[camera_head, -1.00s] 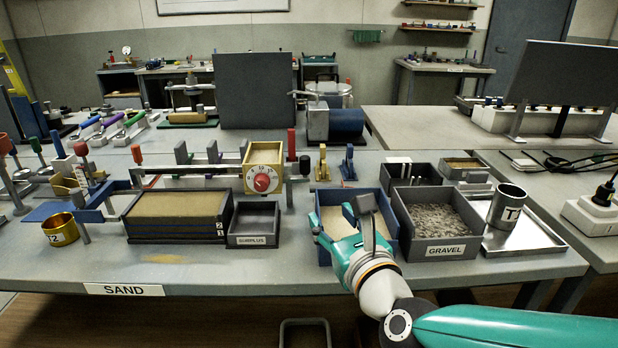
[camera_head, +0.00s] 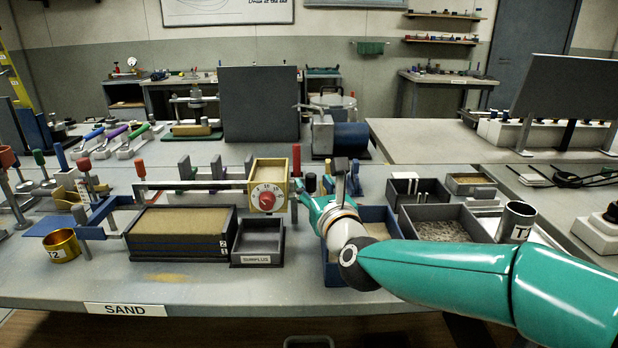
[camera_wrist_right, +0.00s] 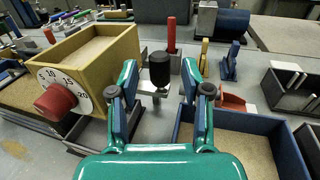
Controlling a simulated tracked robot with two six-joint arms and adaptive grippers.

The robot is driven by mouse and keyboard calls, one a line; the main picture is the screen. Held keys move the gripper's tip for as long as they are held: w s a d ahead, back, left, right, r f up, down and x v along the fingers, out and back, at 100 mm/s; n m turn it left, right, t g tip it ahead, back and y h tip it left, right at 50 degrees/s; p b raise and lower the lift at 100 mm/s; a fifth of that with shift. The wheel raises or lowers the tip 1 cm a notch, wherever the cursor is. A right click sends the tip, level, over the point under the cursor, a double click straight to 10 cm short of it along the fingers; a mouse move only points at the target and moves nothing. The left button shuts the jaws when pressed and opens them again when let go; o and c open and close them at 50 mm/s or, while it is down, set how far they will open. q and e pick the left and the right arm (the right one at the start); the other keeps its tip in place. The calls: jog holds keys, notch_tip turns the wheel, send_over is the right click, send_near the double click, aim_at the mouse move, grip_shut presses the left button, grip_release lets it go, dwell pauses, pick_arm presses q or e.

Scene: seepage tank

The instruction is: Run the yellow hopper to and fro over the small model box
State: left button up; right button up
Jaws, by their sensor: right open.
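The yellow hopper (camera_head: 269,172), sand-filled with a white dial and red knob, sits on a rail at the right end of the small model box (camera_head: 180,247). The dark box holds sand in layers. In the right wrist view the hopper (camera_wrist_right: 100,55) is at the left. A black upright knob (camera_wrist_right: 160,68) stands beside it on a metal bracket. In the head view my right gripper (camera_head: 308,188) is just right of the hopper. My left gripper is not in view.
The surplus tray (camera_head: 257,250) sits right of the model box. A blue sand bin (camera_head: 374,213) lies partly behind my arm, with the gravel bin (camera_head: 440,212) to its right. A red post (camera_wrist_right: 171,35) stands beyond the knob.

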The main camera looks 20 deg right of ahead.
jog(key=shift+w, duration=1.45)
jog(key=shift+c, duration=0.2)
grip_shut()
